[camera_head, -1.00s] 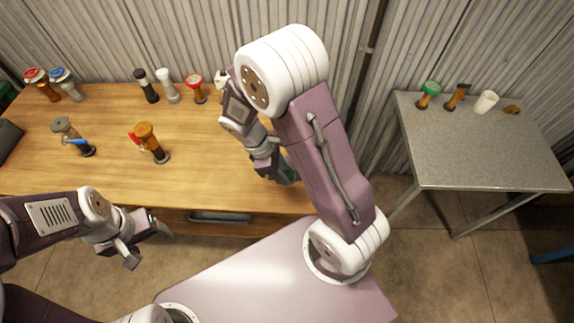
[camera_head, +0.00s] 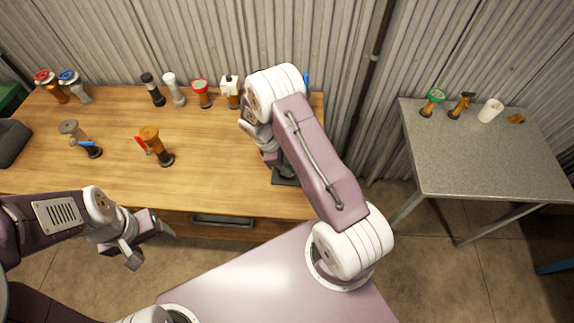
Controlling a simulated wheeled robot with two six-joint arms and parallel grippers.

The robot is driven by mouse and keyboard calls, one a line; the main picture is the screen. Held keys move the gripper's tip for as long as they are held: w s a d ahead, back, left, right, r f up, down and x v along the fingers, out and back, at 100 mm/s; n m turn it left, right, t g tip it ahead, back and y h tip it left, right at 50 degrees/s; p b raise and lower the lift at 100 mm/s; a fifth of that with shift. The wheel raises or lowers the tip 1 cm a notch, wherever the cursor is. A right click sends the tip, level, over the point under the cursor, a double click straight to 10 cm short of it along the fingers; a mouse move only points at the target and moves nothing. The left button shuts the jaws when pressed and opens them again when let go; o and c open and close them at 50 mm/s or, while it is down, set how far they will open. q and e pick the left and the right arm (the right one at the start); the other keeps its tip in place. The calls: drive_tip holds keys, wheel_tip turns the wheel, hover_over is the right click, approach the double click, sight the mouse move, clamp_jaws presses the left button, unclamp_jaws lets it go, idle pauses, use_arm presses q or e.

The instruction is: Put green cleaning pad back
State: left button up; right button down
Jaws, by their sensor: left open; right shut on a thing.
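My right gripper (camera_head: 284,178) is low over the right front part of the wooden workbench (camera_head: 218,170), partly hidden by my own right arm. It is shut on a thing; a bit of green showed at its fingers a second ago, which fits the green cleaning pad. The pad itself is hidden now behind the arm and gripper. My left gripper (camera_head: 150,246) is open and empty, in front of the workbench's front edge, at the lower left.
A grey table (camera_head: 480,160) at the right holds a green-topped fitting (camera_head: 432,102) and a white roll (camera_head: 490,110).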

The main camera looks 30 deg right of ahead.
drive_tip(key=c, duration=1.5)
unclamp_jaws()
drive_tip(key=shift+s+f, duration=0.1)
drive_tip(key=shift+f, duration=0.05)
drive_tip(key=o, duration=0.5)
drive_tip(key=shift+c, duration=0.2)
drive_tip(key=shift+r, duration=0.3)
drive_tip(key=v, duration=1.2)
drive_tip(key=s+a+r+m+t+y, duration=0.1)
drive_tip(key=s+r+m+y, duration=0.1)
drive_tip(key=s+m, duration=0.4)
drive_tip(key=s+a+r+m+t+y, duration=0.2)
drive_tip(key=s+m, duration=0.4)
drive_tip(key=s, duration=0.3)
drive_tip(key=shift+s+r+t+b, duration=0.15)
drive_tip(key=shift+r+t+b, duration=0.05)
drive_tip(key=shift+t+b, duration=0.15)
